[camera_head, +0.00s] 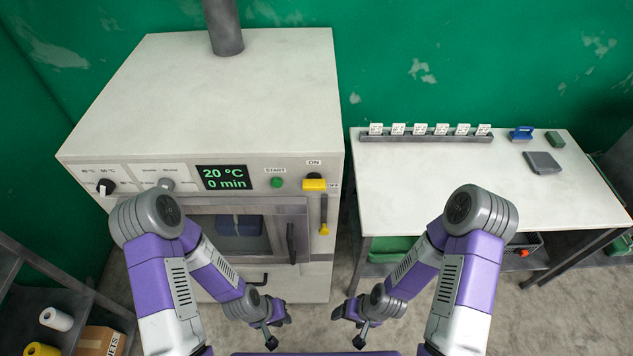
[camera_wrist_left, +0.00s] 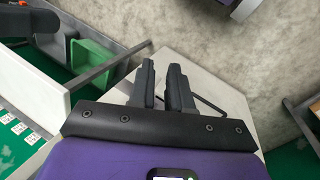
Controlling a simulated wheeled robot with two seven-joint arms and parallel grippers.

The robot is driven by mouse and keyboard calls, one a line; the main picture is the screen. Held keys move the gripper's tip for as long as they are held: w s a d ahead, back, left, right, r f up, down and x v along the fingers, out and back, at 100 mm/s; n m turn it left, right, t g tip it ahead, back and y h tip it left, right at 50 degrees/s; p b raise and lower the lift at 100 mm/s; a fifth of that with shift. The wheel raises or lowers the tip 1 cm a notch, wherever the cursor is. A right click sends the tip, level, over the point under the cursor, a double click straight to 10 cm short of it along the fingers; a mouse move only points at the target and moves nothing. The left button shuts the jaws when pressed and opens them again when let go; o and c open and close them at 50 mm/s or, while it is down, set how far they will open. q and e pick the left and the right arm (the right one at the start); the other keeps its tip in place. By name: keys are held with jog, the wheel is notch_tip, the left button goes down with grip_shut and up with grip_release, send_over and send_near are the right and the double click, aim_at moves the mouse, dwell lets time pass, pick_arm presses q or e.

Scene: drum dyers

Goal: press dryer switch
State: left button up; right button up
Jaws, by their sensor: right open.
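The dryer (camera_head: 210,90) is a pale box-shaped machine at the left in the head view. Its yellow switch (camera_head: 314,184) sits at the right of the front panel, between ON and OFF labels. A green START button (camera_head: 277,183) is left of it. The lit display (camera_head: 224,178) reads 20 ºC and 0 min. My left gripper (camera_head: 278,329) is low in front of the dryer, well below the switch; its fingers (camera_wrist_left: 163,72) show a gap with nothing between them. My right gripper (camera_head: 347,326) is open and empty, below and right of the switch.
The dryer door (camera_head: 240,233) with a dark handle (camera_head: 291,243) is below the panel; a yellow-tipped lever (camera_head: 324,215) hangs beside it. A white table (camera_head: 450,170) stands right, with several labelled cards in a rack (camera_head: 428,138). Dark shelving is at lower left.

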pick_arm(q)
notch_tip(320, 180, down, 20)
jog(key=b, duration=1.9)
jog(key=shift+b, duration=0.35)
grip_shut()
jog(key=shift+r, duration=0.1)
